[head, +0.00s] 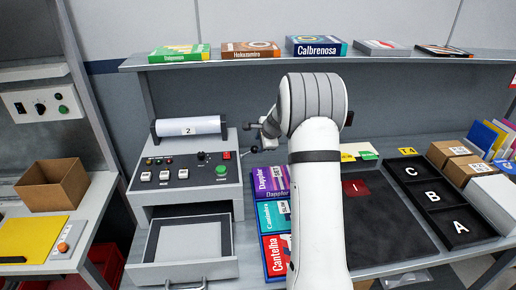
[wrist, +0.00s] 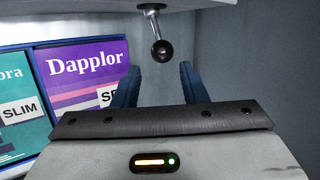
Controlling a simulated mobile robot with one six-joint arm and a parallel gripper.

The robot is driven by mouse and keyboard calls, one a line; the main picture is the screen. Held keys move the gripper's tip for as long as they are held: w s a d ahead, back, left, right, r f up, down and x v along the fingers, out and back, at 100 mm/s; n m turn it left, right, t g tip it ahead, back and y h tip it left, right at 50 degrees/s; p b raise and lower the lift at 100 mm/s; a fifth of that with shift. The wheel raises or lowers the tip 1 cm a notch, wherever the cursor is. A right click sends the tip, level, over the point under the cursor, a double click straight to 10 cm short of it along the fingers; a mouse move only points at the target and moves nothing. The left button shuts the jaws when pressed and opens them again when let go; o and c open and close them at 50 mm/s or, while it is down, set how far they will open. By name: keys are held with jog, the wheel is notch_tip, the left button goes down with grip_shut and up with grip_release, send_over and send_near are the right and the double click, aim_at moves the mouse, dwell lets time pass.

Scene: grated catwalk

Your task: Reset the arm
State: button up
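My arm rises through the middle of the head view and bends left at its top. My gripper (head: 252,138) is at the right side of the control machine (head: 185,183), partly hidden behind the wrist. In the wrist view my gripper (wrist: 158,78) has its two blue fingers apart, with nothing held between them. A metal lever with a black ball knob (wrist: 162,50) hangs from a pale part just beyond the fingertips. I cannot tell if the fingers touch it.
The machine's drawer (head: 190,245) is open. Boxes such as Calbrenosa (head: 315,46) lie on the shelf above. A black lettered tray (head: 440,204) lies at right.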

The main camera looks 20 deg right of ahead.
jog(key=shift+s+r, duration=0.25)
jog(key=shift+r, duration=0.05)
jog(key=s+a+r+n+g, duration=0.1)
jog(key=s+a+r+n, duration=0.5)
jog(key=s, duration=0.3)
jog(key=s+a+r+n+g, duration=0.1)
jog(key=s+a+r+n, duration=0.2)
jog(key=s+a+r, duration=0.35)
jog(key=s+a+n, duration=0.1)
jog(key=s+n, duration=0.2)
jog(key=s, duration=0.6)
jog(key=s+a+f+n+g, duration=0.1)
jog(key=s+n, duration=0.3)
jog(key=s, duration=0.5)
jog(key=s+a+f+n+h, duration=0.1)
jog(key=s+a+n, duration=0.2)
jog(key=s, duration=0.6)
jog(key=shift+n+g, duration=0.3)
jog(key=shift+g, duration=0.1)
jog(key=shift+c, duration=0.5)
